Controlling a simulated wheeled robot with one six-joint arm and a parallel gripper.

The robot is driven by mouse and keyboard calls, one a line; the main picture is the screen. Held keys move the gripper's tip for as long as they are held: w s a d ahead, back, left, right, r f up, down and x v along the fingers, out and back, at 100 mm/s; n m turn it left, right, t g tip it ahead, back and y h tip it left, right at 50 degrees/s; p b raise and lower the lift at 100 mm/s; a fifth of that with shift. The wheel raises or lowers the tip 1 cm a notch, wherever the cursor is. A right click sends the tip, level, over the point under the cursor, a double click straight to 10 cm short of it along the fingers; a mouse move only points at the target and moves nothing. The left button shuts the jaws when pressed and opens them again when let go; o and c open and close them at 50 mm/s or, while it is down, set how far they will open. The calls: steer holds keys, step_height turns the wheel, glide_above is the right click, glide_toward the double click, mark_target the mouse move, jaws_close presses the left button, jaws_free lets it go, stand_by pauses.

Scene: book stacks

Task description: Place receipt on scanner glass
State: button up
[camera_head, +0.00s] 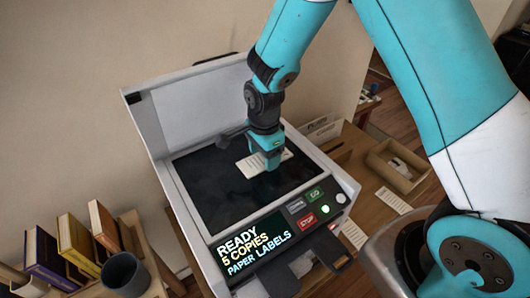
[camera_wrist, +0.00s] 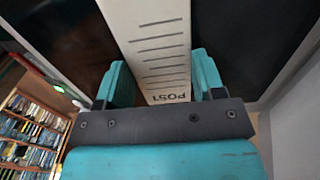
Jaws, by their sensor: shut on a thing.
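The receipt, a white strip with printed lines (camera_head: 249,168), is in my gripper (camera_head: 266,160) over the scanner's dark glass (camera_head: 205,195). In the wrist view the receipt (camera_wrist: 162,45) runs between my two teal fingers (camera_wrist: 160,85), with "POST" upside down at its near end. My gripper is shut on it. I cannot tell whether the receipt touches the glass. The scanner (camera_head: 180,205) has its white lid (camera_head: 190,105) raised at the back. Its display (camera_head: 253,245) reads "READY 5 COPIES PAPER LABELS".
Green GO (camera_head: 314,195) and red STOP (camera_head: 307,219) buttons sit on the front panel. A cardboard tray (camera_head: 397,178) and a printed white strip (camera_head: 389,204) lie on the desk to the right. Books (camera_head: 75,240) and a dark mug (camera_head: 125,275) stand at left.

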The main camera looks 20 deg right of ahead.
steer(key=o, duration=0.9)
steer(key=shift+f, duration=0.1)
step_height(320, 180, up, 12)
steer(key=b, duration=0.3)
steer(key=s+a+r+n+y, duration=0.2)
steer(key=s+r+n, duration=0.2)
steer(key=s+n, duration=0.7)
steer(key=s+a+r+n+y, duration=0.2)
steer(key=s+r+n, duration=0.3)
steer(key=s+n, duration=0.6)
steer(key=shift+a+n, duration=0.15)
steer(key=shift+n, duration=0.35)
